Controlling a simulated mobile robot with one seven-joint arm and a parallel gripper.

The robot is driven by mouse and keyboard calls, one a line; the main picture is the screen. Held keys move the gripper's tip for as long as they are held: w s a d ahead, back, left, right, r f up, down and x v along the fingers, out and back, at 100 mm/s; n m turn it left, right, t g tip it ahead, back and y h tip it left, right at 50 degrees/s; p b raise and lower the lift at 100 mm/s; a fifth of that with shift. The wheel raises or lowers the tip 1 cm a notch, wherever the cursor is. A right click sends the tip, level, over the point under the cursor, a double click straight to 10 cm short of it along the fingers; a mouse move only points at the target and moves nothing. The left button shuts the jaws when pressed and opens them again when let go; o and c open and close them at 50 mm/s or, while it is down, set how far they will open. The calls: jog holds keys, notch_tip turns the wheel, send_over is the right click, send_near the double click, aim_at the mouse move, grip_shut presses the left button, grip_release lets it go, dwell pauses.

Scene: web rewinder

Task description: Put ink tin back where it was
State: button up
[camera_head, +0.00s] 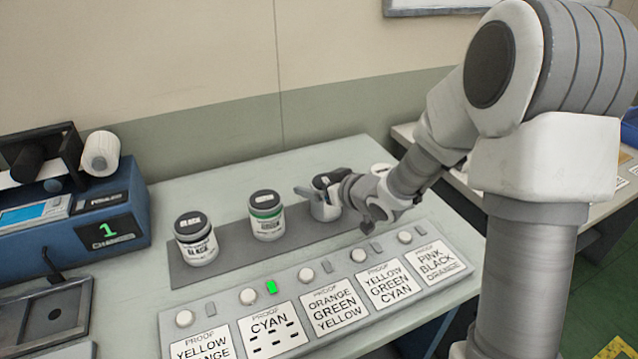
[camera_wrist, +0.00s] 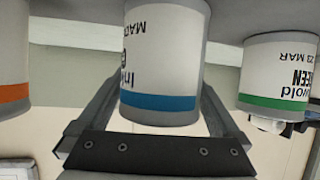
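A white ink tin with a blue band (camera_wrist: 165,70) fills the middle of the wrist view, which shows it upside down. In the head view this tin (camera_head: 322,211) is upright at the right part of the grey mat, partly hidden by my gripper (camera_head: 325,190). My gripper's two fingers (camera_wrist: 160,95) reach along both sides of the blue-banded tin and appear to touch it. Whether its base rests on the mat or is slightly above cannot be told. A green-banded tin (camera_head: 266,216) stands to its left, also at the wrist view's right edge (camera_wrist: 279,70).
A black-labelled tin (camera_head: 197,240) stands at the mat's (camera_head: 235,248) left end. A tin (camera_head: 381,168) shows behind my arm; an orange-banded tin (camera_wrist: 12,60) is in the wrist view. A button panel (camera_head: 238,318) runs along the front. A blue machine (camera_head: 65,240) stands left.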

jog(key=shift+r, duration=0.2)
jog(key=s+d+r+m+h+p, duration=0.4)
jog(key=s+d+r+h, duration=0.4)
jog(key=s+d+r, duration=0.6)
jog(key=s+a+r+m+g, duration=0.1)
jog(key=s+g, duration=0.2)
jog(key=s, duration=0.6)
jog(key=s+a+r+m+g, duration=0.1)
jog(key=s+m+g, duration=0.1)
jog(key=s, duration=0.7)
notch_tip(320, 180, up, 14)
jog(key=p, duration=1.3)
jog(key=shift+w+f+y, duration=0.15)
jog(key=shift+w+y, duration=0.05)
jog(key=shift+y, duration=0.2)
jog(key=shift+f, duration=0.15)
jog(key=shift+c, duration=0.2)
